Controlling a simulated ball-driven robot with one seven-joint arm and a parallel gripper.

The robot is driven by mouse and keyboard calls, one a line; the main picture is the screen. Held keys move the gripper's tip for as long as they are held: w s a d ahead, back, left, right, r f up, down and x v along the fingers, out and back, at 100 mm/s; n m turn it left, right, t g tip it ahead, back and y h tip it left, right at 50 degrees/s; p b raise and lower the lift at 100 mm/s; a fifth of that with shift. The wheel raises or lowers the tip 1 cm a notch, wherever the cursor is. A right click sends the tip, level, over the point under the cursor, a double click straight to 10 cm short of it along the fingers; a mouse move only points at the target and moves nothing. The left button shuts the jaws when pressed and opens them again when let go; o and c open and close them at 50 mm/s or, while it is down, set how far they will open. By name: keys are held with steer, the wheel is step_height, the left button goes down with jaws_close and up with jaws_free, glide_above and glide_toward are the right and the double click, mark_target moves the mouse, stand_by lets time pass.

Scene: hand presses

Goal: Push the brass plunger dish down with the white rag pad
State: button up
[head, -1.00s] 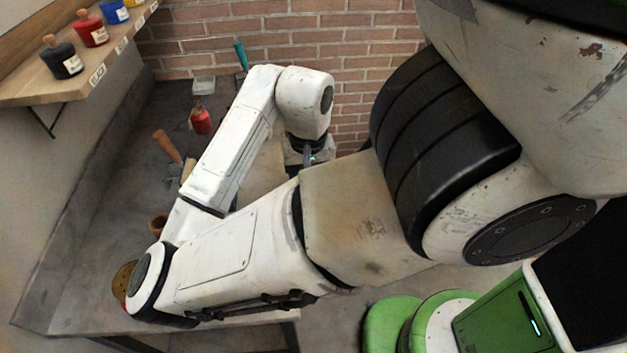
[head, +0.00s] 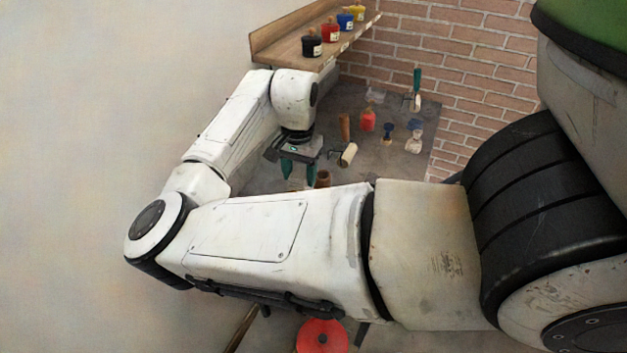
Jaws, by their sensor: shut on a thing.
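My gripper (head: 299,176) hangs over the bench in the head view, its two teal fingers pointing down and standing apart. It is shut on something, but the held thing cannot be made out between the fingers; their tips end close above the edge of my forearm. I cannot pick out the white rag pad with certainty. A small whitish object with a dark blue top (head: 413,144) stands on the bench at the right. The brass plunger dish does not show; my arm covers the near part of the bench.
A wooden-handled roller (head: 347,154) and a brown pot (head: 323,178) are right of my gripper. A red bottle (head: 367,121) stands farther back. A shelf (head: 290,40) with several ink jars hangs above the bench (head: 385,165). A red round seat (head: 322,337) is below my arm.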

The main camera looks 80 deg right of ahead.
steer(key=shift+w+a, duration=0.2)
steer(key=shift+w, duration=0.25)
step_height(320, 180, down, 6)
steer(key=b, duration=0.6)
steer(key=shift+f+b, duration=0.4)
steer(key=shift+f, duration=0.65)
stand_by(1.9)
step_height(320, 180, up, 7)
steer(key=p, duration=0.6)
steer(key=shift+r+p, duration=0.1)
steer(key=shift+p, duration=0.25)
stand_by(0.5)
